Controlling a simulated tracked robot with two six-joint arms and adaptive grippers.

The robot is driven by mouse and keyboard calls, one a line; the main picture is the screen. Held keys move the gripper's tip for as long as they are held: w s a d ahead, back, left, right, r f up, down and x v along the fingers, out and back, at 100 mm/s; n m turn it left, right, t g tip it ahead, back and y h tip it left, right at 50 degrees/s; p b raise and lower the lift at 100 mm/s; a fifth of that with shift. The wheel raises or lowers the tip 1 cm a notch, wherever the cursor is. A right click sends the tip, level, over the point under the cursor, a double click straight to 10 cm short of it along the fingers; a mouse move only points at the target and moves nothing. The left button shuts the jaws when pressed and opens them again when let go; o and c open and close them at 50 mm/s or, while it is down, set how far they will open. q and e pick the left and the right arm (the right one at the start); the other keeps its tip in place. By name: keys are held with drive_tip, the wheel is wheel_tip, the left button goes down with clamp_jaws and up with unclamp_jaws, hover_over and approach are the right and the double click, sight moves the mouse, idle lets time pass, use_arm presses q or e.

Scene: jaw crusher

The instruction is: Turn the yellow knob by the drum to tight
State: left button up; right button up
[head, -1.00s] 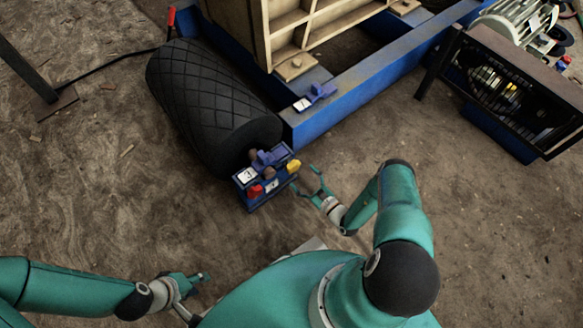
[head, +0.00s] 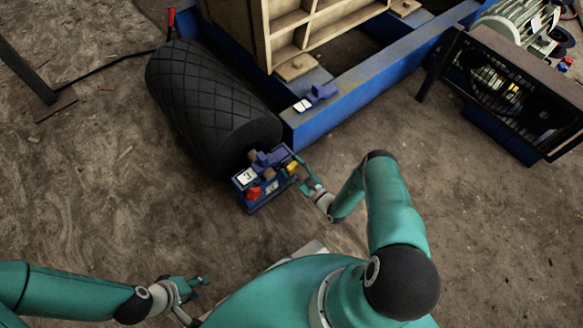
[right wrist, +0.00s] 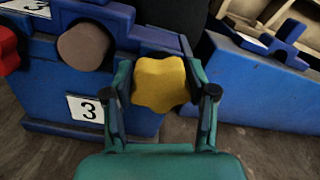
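The yellow knob (head: 292,167) sits on the right side of the blue block by the black drum (head: 205,100). In the right wrist view the lobed yellow knob (right wrist: 159,84) lies between the two fingers of my right gripper (right wrist: 160,98). The fingers stand on either side of it, with a small gap visible at least on the left; contact is hard to tell. In the head view my right gripper (head: 304,175) is at the knob, partly covering it. My left gripper (head: 198,282) is low on the left, away from the block; its fingers are too small to judge.
The blue block (head: 262,203) also carries a red knob (head: 254,193), a brown round knob (right wrist: 84,46) and a label "3" (right wrist: 85,109). A blue frame beam (head: 345,110) runs behind. Open dirt floor lies in front of and left of the block.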

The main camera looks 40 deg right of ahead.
drive_tip(key=shift+c, duration=1.3)
drive_tip(key=shift+a, duration=0.35)
drive_tip(key=shift+c, duration=0.5)
drive_tip(key=shift+d, duration=0.2)
drive_tip(key=shift+m, duration=0.3)
drive_tip(key=m+b, duration=0.2)
drive_tip(key=m, duration=0.2)
drive_tip(key=shift+d+f, duration=0.15)
drive_tip(key=m+b, duration=0.2)
drive_tip(key=m, duration=0.4)
drive_tip(key=shift+d+m, duration=0.15)
drive_tip(key=shift+m, duration=0.15)
drive_tip(key=m+b, duration=0.2)
drive_tip(key=m, duration=0.4)
drive_tip(key=shift+d+f, duration=0.15)
drive_tip(key=m+b, duration=0.2)
drive_tip(key=m, duration=0.4)
drive_tip(key=shift+d+f, duration=0.1)
drive_tip(key=shift+m, duration=0.4)
